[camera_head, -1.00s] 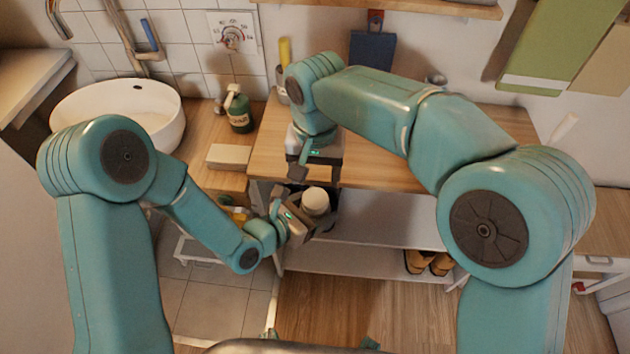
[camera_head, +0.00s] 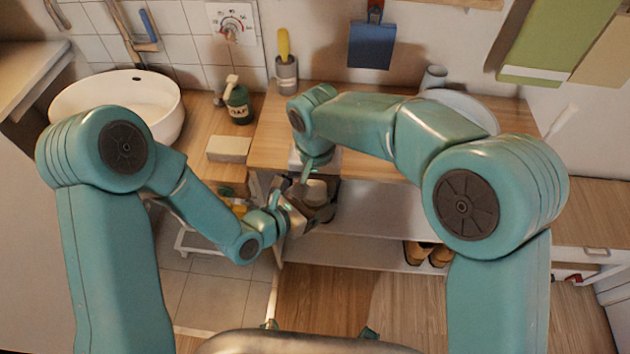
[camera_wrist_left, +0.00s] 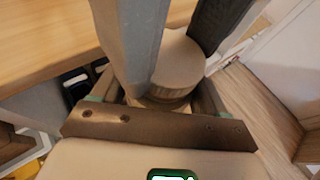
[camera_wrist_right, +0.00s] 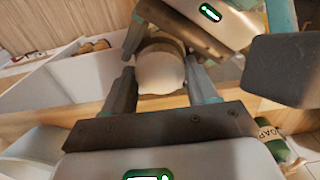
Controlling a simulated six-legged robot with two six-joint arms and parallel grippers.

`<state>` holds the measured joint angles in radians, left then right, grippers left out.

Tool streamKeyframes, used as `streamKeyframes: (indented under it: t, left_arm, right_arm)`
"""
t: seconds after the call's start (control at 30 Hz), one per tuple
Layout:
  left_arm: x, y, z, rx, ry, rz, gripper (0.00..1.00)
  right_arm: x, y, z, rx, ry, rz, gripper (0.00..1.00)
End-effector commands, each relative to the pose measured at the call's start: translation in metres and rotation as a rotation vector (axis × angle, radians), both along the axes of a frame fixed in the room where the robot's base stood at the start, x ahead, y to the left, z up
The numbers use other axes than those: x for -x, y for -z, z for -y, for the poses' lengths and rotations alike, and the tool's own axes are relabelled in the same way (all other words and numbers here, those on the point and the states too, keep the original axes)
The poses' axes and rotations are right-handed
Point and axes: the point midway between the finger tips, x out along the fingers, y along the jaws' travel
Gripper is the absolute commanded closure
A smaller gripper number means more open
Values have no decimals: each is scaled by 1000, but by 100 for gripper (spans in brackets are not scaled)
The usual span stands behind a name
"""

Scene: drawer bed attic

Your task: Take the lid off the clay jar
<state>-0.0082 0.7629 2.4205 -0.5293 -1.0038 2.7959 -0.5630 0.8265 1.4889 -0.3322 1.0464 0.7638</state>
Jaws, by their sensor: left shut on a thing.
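The pale clay jar (camera_head: 316,192) is held off the front edge of the wooden counter. My left gripper (camera_head: 312,208) is shut around its body, which shows under the lid in the left wrist view (camera_wrist_left: 163,102). The round lid (camera_wrist_left: 180,62) sits on top of the jar. My right gripper (camera_wrist_right: 160,78) is open, coming from above with one finger on each side of the lid (camera_wrist_right: 160,73). Narrow gaps seem to separate these fingers from the lid. In the head view, the arms partly hide the jar and the right fingertips.
The wooden counter (camera_head: 265,150) carries a soap bottle (camera_head: 238,103), a grey utensil holder (camera_head: 287,75) and a large plate (camera_head: 465,108) at the back. A white basin (camera_head: 120,95) stands left. An open shelf (camera_head: 370,255) lies below the counter.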

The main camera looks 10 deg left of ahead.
Motion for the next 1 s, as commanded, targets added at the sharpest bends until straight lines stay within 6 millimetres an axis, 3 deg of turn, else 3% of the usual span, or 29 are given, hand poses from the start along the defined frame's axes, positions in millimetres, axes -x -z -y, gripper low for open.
streamKeyframes:
  t: [0.03,0.1,0.33,0.57,1.0]
  left_arm:
    - [0,0,0,0,-1,1,100]
    - [0,0,0,0,-1,1,100]
    - [0,0,0,1,-1,0,100]
    - [0,0,0,0,-1,0,100]
    - [0,0,0,1,-1,0,100]
  right_arm:
    - [0,0,0,1,0,0,62]
    - [0,0,0,1,0,0,80]
    - [0,0,0,1,-22,0,81]
    - [0,0,1,-1,-279,1,81]
    - [0,0,1,-1,-273,1,81]
